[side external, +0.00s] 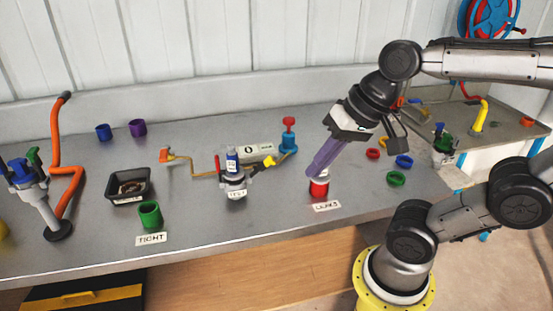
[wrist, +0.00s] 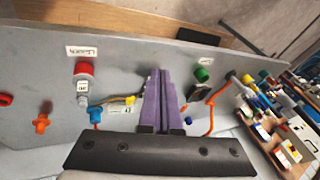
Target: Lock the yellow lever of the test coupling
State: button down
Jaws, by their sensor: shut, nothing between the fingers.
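The test coupling (side external: 236,181) is a grey fitting with a TEST label, standing mid-bench in the side view. A small blue-and-white part (side external: 232,160) stands upright on it. Its yellow lever (side external: 268,162) sticks out to the right, tilted a little upward; whether it is latched I cannot tell. In the wrist view a bit of yellow (wrist: 131,99) shows just left of the fingers, which hide the coupling. My gripper (side external: 313,172) has purple fingers, shut and empty, right of the lever and apart from it. The closed fingers also show in the wrist view (wrist: 162,72).
A red cup (side external: 319,189) by the LEAKS label stands near my fingertips. A teal valve with a red top (side external: 289,135) stands behind the lever. A green cup (side external: 150,214), black tray (side external: 128,185) and orange hose (side external: 62,170) are at left. Bare bench lies before the coupling.

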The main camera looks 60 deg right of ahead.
jog(key=w+d+m+g+y, duration=0.1)
jog(key=w+d+m, duration=0.2)
jog(key=w+m, duration=0.55)
jog(key=m+y, duration=0.2)
jog(key=m, duration=0.7)
send_near(263, 164)
jog(key=s+a+r, duration=0.1)
jog(key=s+r, duration=0.1)
jog(key=s, duration=0.1)
jog(key=s+d+f+m, duration=0.2)
jog(key=d+f, duration=0.2)
jog(key=d, duration=0.1)
jog(key=shift+d+m, duration=0.35)
jog(key=shift+w, duration=0.1)
jog(key=x, duration=0.9)
jog(key=shift+a+f, duration=0.15)
jog(key=shift+f, duration=0.1)
jog(key=shift+w+a+r, duration=0.7)
jog(key=shift+w+r, duration=0.15)
jog(key=shift+r, duration=0.15)
jog(key=shift+w+a+r, duration=0.25)
jog(key=shift+r, duration=0.15)
